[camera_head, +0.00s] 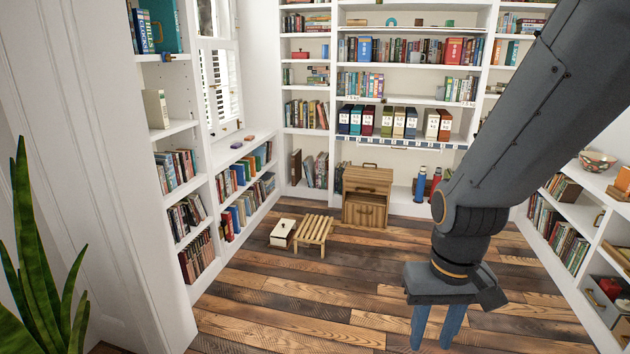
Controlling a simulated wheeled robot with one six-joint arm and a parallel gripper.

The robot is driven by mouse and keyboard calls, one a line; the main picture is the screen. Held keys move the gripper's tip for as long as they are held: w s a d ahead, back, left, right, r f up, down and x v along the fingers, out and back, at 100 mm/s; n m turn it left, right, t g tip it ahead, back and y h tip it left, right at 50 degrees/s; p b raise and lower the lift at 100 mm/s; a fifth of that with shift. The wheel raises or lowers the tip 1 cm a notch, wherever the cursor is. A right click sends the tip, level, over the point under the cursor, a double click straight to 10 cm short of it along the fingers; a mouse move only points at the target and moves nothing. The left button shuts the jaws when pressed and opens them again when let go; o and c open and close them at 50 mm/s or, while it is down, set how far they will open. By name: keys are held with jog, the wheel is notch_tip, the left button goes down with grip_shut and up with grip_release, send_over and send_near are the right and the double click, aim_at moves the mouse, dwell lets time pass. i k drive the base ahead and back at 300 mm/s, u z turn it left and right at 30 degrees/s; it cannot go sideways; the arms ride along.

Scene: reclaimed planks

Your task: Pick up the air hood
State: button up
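I cannot make out anything that is clearly an air hood. My gripper (433,340) hangs at the lower right of the picture, pointing down over the plank floor. Its two blue fingers are apart, and nothing shows between them. The arm hides part of the back shelves and some floor on the right.
A small slatted wooden stool (314,230) stands on the floor beside a white box (282,233). A wooden cabinet (367,187) stands behind them against the back shelves. White bookshelves line the left, back and right. A plant (40,290) is at lower left. The middle floor is clear.

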aim_at(282, 227)
jog(key=z, duration=0.15)
jog(key=i, duration=1.75)
jog(key=u, duration=0.25)
jog(key=i, duration=1.8)
jog(key=u, duration=0.7)
jog(key=i, duration=1.05)
jog(key=u, duration=0.25)
